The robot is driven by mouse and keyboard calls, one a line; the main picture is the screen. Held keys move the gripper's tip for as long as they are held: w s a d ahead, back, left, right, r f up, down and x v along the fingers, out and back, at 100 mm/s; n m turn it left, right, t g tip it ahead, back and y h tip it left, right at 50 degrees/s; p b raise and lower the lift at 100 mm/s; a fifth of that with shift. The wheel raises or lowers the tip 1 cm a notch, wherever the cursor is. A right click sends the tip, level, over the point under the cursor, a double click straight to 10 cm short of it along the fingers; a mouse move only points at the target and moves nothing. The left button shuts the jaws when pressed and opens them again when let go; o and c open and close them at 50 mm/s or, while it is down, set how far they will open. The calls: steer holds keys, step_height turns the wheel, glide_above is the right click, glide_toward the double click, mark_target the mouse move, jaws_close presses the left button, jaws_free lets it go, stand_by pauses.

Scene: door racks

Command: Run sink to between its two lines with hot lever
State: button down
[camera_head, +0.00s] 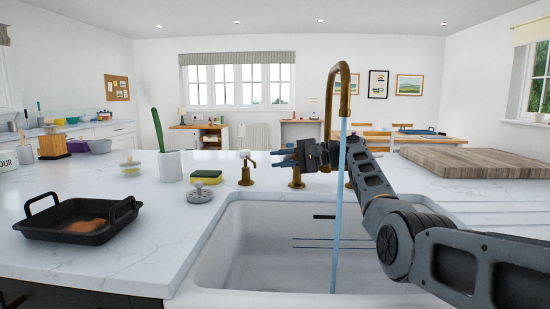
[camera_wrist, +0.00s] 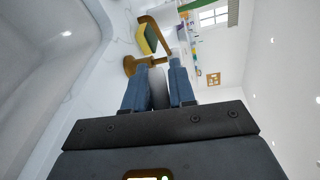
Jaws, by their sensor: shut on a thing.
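The white sink (camera_head: 215,262) is set in the counter. Two thin dark lines (camera_head: 310,239) run across its inner wall below a black slot. A stream of water (camera_head: 338,215) falls into it from the tall brass spout (camera_head: 345,75). I cannot make out the water level. My gripper (camera_head: 283,159) is at the tap's left side, just above a brass base (camera_head: 297,179). In the wrist view its blue fingers (camera_wrist: 158,88) are shut on a pale grey lever (camera_wrist: 158,90). The fingers hide most of this lever, and no hot marking is readable.
A brass fitting with a white top (camera_head: 246,170) stands just left of my gripper. A sponge (camera_head: 206,177), a grey sink plug (camera_head: 200,194), a white utensil cup (camera_head: 170,166) and a black pan (camera_head: 78,218) are farther left. A wooden board (camera_head: 475,162) lies right.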

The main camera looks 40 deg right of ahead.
steer(key=shift+s+d+f+n+g+y+b, duration=0.1)
steer(key=shift+s+f+n+g+y+b, duration=0.25)
steer(key=shift+n+g+y+b, duration=0.25)
steer(key=shift+s+r, duration=0.1)
steer(key=c, duration=1)
jaws_free()
steer(key=shift+r, duration=0.15)
steer(key=shift+c, duration=0.2)
steer(key=v, duration=0.7)
steer(key=shift+s+d+p, duration=0.2)
steer(key=shift+d+p, duration=0.1)
